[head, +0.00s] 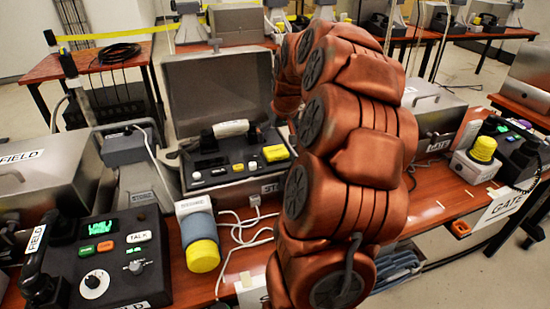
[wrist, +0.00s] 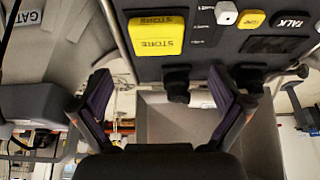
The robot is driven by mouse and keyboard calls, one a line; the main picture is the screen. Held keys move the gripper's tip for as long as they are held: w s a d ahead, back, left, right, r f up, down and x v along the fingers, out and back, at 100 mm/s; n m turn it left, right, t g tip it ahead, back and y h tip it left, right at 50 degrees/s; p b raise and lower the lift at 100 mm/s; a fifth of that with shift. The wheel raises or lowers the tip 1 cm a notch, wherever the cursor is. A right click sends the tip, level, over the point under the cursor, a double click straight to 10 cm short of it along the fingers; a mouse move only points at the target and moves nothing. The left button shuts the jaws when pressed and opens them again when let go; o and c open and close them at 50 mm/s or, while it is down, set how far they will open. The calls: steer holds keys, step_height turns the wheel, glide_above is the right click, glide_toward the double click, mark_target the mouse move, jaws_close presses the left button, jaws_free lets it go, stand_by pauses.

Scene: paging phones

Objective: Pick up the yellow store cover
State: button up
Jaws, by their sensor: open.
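The yellow store cover (wrist: 157,36) is a blocky yellow cap with STORE printed on its top and front, at the top of the wrist view. It sits on a dark phone panel (wrist: 215,55), and it also shows in the head view (head: 275,153) at the panel's right side. My gripper (wrist: 160,103) is open, its two dark purple fingers spread wide and nothing between them. The cover is ahead of the fingers and apart from them. In the head view my copper arm hides the gripper.
The panel lies in an open grey case (head: 215,90) with a pale handset (head: 231,128). Two black posts (wrist: 177,85) stand on the panel near my fingers. A small yellow key (wrist: 252,19) is close by.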

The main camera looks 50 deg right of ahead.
mark_target(275, 149)
steer(key=shift+d+p+x, duration=0.1)
steer(key=shift+p+x, duration=0.1)
steer(key=shift+x, duration=1.7)
steer(key=shift+d+p+x, duration=0.15)
steer(key=shift+p+x, duration=0.05)
steer(key=shift+x, duration=1.65)
steer(key=shift+w+r, duration=0.1)
steer(key=shift+w, duration=0.05)
steer(key=shift+c, duration=0.4)
steer(key=c, duration=1.1)
